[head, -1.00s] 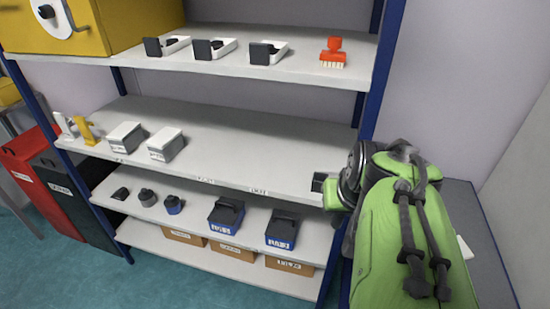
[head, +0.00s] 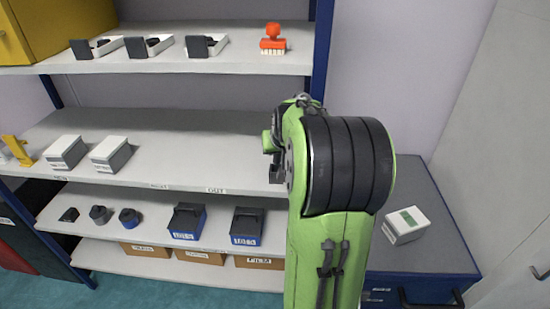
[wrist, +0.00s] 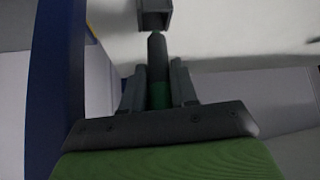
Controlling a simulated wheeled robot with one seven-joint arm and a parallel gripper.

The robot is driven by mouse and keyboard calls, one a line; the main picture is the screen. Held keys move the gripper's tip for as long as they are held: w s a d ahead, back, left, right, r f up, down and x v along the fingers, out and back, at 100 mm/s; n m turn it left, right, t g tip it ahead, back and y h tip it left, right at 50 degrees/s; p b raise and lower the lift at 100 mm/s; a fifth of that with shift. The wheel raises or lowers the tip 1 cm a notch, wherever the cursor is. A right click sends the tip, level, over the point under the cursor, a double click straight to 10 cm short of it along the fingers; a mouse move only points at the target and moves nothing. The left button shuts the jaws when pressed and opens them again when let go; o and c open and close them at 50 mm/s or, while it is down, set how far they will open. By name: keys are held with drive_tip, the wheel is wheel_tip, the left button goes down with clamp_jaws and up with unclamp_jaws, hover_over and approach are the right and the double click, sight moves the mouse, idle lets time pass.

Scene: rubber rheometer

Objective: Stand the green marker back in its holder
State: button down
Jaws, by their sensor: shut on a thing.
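The marker lies between the two grey fingers and points away from the gripper. I cannot tell whether the marker's end touches the holder. In the head view, the gripper (head: 275,165) is by the right end of the middle shelf, partly hidden by my arm. The marker and holder cannot be made out there.
The shelf rack has a blue upright (head: 321,55) close to my arm. White boxes (head: 111,154) stand at the middle shelf's left; its centre is clear. A red stamp (head: 273,40) is on the top shelf. A blue-grey cabinet (head: 430,240) with a white-green box (head: 404,225) stands right.

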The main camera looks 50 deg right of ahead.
sight(277, 159)
drive_tip(key=f, duration=0.2)
drive_tip(key=shift+w+d+f, duration=0.2)
drive_tip(key=shift+w+f, duration=0.15)
drive_tip(key=shift+f, duration=0.05)
drive_tip(key=shift+w+d+r+g+y+p, duration=0.1)
drive_tip(key=shift+w+r+g+y+p, duration=0.05)
drive_tip(key=shift+r+g+y+p, duration=0.15)
drive_tip(key=shift+w+d+r+g+y+p, duration=0.1)
drive_tip(key=shift+w+d+g+y+p, duration=0.2)
drive_tip(key=shift+g+p, duration=0.25)
drive_tip(key=shift+w+d+r+g+y+p, duration=0.1)
drive_tip(key=shift+w+g+y+p, duration=0.1)
drive_tip(key=shift+g+y+p, duration=0.35)
drive_tip(key=shift+s+f+b, duration=0.1)
drive_tip(key=shift+f+b, duration=0.35)
drive_tip(key=shift+f, duration=1.15)
drive_tip(key=shift+f, duration=0.2)
drive_tip(key=c, duration=0.9)
unclamp_jaws()
drive_tip(key=shift+a, duration=0.1)
drive_tip(key=shift+r, duration=0.15)
